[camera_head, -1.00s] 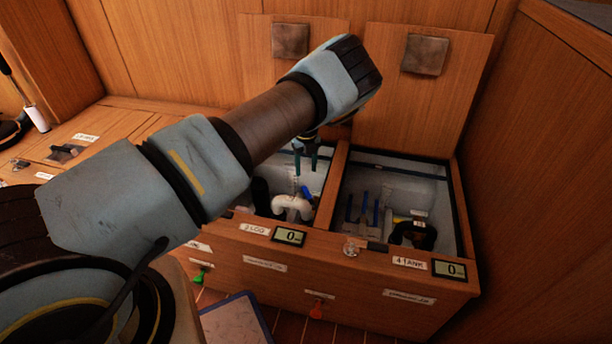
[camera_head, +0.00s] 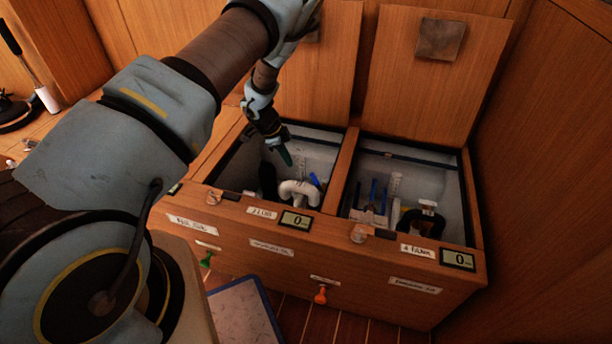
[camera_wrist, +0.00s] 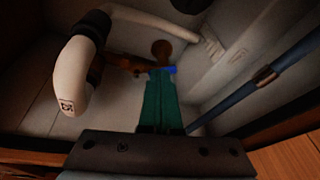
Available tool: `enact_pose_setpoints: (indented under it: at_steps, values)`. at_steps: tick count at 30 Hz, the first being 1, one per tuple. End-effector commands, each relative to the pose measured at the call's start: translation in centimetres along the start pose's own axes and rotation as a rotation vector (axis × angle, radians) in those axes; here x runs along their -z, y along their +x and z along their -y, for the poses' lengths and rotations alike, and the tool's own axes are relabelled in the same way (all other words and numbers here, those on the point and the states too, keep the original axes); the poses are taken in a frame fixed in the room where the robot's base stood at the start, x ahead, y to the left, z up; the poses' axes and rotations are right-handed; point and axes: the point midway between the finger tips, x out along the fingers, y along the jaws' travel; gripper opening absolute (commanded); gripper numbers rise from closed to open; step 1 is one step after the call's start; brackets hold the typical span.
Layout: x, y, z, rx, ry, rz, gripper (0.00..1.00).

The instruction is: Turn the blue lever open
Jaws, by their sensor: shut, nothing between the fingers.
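My gripper (camera_head: 287,157) reaches down into the left open compartment, its teal fingers shut together and empty. In the wrist view the fingers (camera_wrist: 160,80) point at a brown fitting. A small blue piece (camera_wrist: 168,70), perhaps part of the blue lever, shows right at the fingertips; I cannot tell if they touch it. In the head view the blue lever (camera_head: 316,181) is beside the white curved pipe (camera_head: 299,192), right of and below my fingertips. The pipe (camera_wrist: 70,80) is at left in the wrist view.
A wooden divider (camera_head: 341,170) separates this compartment from the right one, which holds more blue levers (camera_head: 373,192) and a black pipe (camera_head: 424,222). Two raised lids (camera_head: 432,85) stand behind. Green (camera_head: 206,260) and orange (camera_head: 320,294) handles hang on the cabinet front.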

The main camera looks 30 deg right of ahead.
Motion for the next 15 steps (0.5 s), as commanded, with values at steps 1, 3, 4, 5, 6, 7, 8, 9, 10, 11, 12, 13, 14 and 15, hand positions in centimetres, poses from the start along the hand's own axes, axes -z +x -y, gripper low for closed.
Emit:
enact_pose_setpoints:
  at_steps: [1,3,4,5,6,7,8,9,10,11,12,13,14,15]
  values:
    - [-0.7,-0.2,-0.4,0.013,-0.113,-0.021,0.00]
    - [-1.2,-0.5,-0.9,0.026,-0.235,-0.039,0.00]
    - [-1.3,-0.6,-1.0,0.029,-0.271,-0.045,0.00]
    - [-1.4,-0.6,-1.1,0.031,-0.298,-0.049,0.00]
    - [-1.5,-0.5,-1.3,0.033,-0.323,-0.053,0.00]
    - [-1.5,-0.4,-1.3,0.034,-0.335,-0.054,0.00]
    - [-1.5,-0.2,-1.3,0.035,-0.342,-0.054,0.00]
    - [-1.6,0.1,-1.3,0.035,-0.343,-0.054,0.00]
    - [-1.6,0.5,-1.3,0.034,-0.342,-0.053,0.00]
    - [-1.5,0.9,-1.3,0.034,-0.340,-0.053,0.00]
    - [-1.5,1.5,-1.3,0.034,-0.339,-0.053,0.00]
    - [-1.5,2.1,-1.3,0.033,-0.338,-0.053,0.00]
    - [-1.5,2.7,-1.3,0.033,-0.337,-0.052,0.00]
    - [-1.5,3.5,-1.2,0.033,-0.336,-0.052,0.00]
